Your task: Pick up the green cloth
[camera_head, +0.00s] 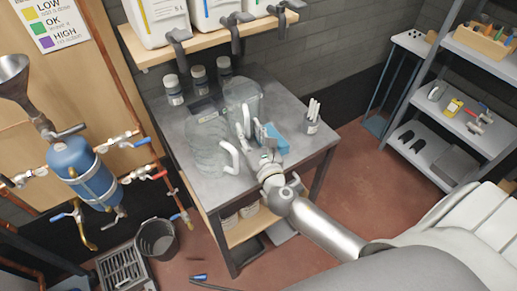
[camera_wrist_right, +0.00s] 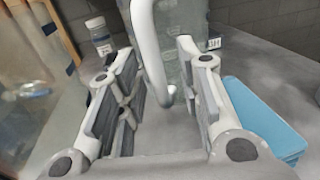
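No green cloth can be made out in either view. A flat light-blue piece, perhaps a folded cloth, (camera_head: 277,140) lies on the grey table beside my right gripper (camera_head: 256,135). It also shows at the right of the right wrist view (camera_wrist_right: 262,115), outside the right-hand finger. My right gripper is open, its fingers wide apart in the wrist view (camera_wrist_right: 157,85). The white handle (camera_wrist_right: 150,50) of a clear jug shows between the fingers; I cannot tell if they touch it. My left gripper is not in view.
Two clear jugs, one in front (camera_head: 206,150) and one behind (camera_head: 243,95), stand on the grey table (camera_head: 310,150). A cup of white sticks (camera_head: 312,120) stands right of the blue piece. Several lidded bottles (camera_head: 198,77) line the back. A shelf with canisters (camera_head: 150,55) hangs above.

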